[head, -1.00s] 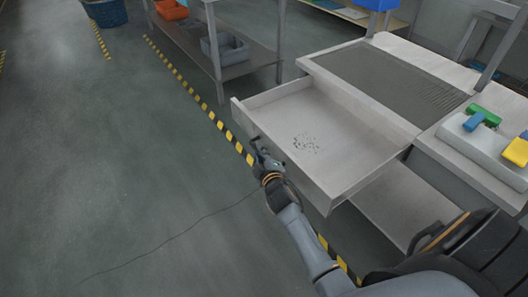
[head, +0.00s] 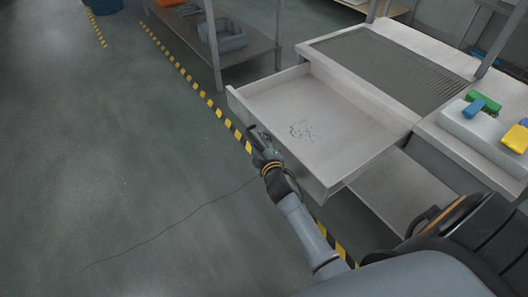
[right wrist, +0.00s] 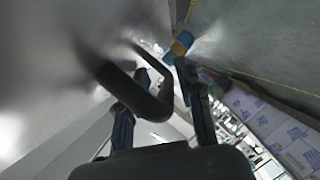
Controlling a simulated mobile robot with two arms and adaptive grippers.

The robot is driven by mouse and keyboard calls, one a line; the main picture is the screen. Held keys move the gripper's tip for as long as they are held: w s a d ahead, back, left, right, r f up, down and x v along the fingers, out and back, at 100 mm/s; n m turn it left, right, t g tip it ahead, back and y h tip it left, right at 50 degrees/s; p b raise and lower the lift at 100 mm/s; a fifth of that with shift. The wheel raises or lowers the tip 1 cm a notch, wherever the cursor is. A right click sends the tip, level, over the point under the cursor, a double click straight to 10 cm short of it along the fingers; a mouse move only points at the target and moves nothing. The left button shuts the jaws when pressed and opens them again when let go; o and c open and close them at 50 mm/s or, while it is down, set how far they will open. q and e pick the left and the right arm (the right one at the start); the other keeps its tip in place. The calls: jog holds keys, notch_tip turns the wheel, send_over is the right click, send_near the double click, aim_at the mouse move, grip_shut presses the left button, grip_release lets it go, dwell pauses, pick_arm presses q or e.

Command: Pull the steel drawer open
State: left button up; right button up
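The steel drawer (head: 345,125) is pulled far out from under the worktop in the head view, its inside showing, with a patch of dark specks on its floor. My right gripper (head: 256,140) is at the outer face of the drawer front, by the dark handle. In the right wrist view, the bent dark handle (right wrist: 150,103) reaches in between the spread fingers of my right gripper (right wrist: 160,95). A gap shows between the handle and the right-hand finger; contact with the other finger is unclear. My left gripper is not in view.
The worktop (head: 330,40) has a dark ribbed panel. A pale block with green, blue and yellow pieces (head: 515,138) is at right. A lower shelf (head: 385,190) lies beneath the drawer. A shelf rack (head: 240,60) stands behind. The floor at left is clear beyond striped tape.

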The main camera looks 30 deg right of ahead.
jog(key=v, duration=1.1)
jog(key=shift+a, duration=0.1)
jog(key=s+a+f+m+g+y, duration=0.15)
jog(key=s+f, duration=0.25)
jog(key=f, duration=0.6)
jog(key=s+a+f+g+y, duration=0.1)
jog(key=s+a+f+g, duration=0.3)
jog(key=f, duration=0.6)
jog(key=s+a+f+m+g+y, duration=0.1)
jog(key=s+f, duration=0.4)
jog(key=f, duration=0.5)
jog(key=s+f+m+g, duration=0.1)
jog(key=s+f+g, duration=0.1)
jog(key=s+f, duration=0.3)
jog(key=s+d+f+m+g, duration=0.1)
jog(key=s+f+g, duration=0.2)
jog(key=s, duration=1.1)
jog(key=s+d+f+m+g, duration=0.1)
jog(key=s+f+m+g, duration=0.1)
jog(key=s+f, duration=0.5)
jog(key=shift+s+f+p, duration=0.2)
jog(key=shift+s+p, duration=0.2)
jog(key=shift+s, duration=0.85)
jog(key=shift+g, duration=0.25)
